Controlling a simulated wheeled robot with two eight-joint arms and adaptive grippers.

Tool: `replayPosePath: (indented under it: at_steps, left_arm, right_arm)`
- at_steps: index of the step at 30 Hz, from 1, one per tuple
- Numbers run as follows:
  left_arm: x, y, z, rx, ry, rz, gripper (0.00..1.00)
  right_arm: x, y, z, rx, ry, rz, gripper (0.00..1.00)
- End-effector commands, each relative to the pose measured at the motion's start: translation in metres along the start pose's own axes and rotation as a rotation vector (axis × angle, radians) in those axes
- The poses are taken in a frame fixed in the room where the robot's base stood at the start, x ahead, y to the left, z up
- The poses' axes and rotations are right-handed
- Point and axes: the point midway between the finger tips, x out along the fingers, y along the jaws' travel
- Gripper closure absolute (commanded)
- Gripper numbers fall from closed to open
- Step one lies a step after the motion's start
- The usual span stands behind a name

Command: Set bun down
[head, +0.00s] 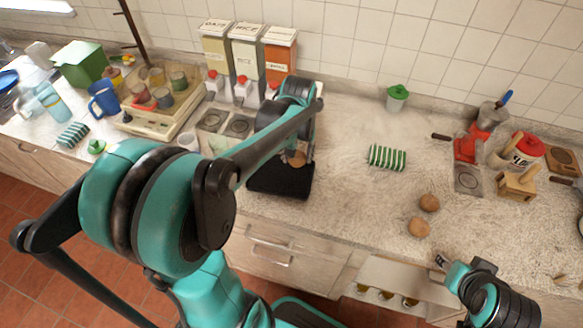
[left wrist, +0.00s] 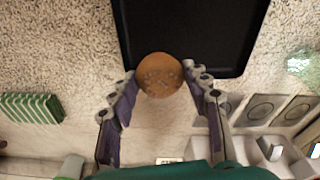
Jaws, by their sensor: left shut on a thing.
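A round brown bun (left wrist: 159,75) is between the fingers of my left gripper (left wrist: 159,88), which is shut on it. In the left wrist view the bun overlaps the near edge of a black tray (left wrist: 195,30). In the head view the bun (head: 296,158) is partly hidden by my left arm, above the black tray (head: 283,183) on the counter. I cannot tell whether the bun touches the tray. Two more buns (head: 429,203) (head: 419,227) lie on the counter to the right. My right gripper (head: 440,261) is at the counter's front edge, its fingers too small to judge.
Labelled canisters (head: 247,52) stand at the back. A green-lidded jar (head: 397,97) is by the wall. Red and wooden items (head: 517,185) crowd the right. The counter between the roll and the tray is clear.

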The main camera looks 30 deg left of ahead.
Motion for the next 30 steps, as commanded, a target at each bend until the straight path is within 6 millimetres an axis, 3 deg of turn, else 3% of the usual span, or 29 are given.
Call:
replayPosePath:
  at_steps: [7,14,26,27,28,30]
  left_arm:
    - [0.015,-0.013,-0.002,0.002,0.0,0.0,0.81]
    - [0.048,-0.013,0.002,0.002,0.0,0.0,0.81]
    - [0.052,-0.013,0.003,0.002,0.0,0.0,0.81]
    - [0.051,-0.013,0.003,0.002,0.0,0.0,0.42]
    - [0.051,-0.013,0.003,0.002,0.0,0.0,0.34]
    - [0.051,-0.013,0.003,0.002,0.0,0.0,0.32]
  right_arm:
    - [0.006,0.0,0.004,0.0,0.0,0.0,0.6]
    - [0.021,0.0,0.015,0.0,0.0,0.0,0.6]
    - [0.022,0.0,0.015,0.0,0.0,0.0,0.6]
    - [0.021,0.0,0.015,0.0,0.0,0.0,0.6]
    - [0.021,0.0,0.015,0.0,0.0,0.0,0.6]
    - [0.021,0.0,0.015,0.0,0.0,0.0,0.6]
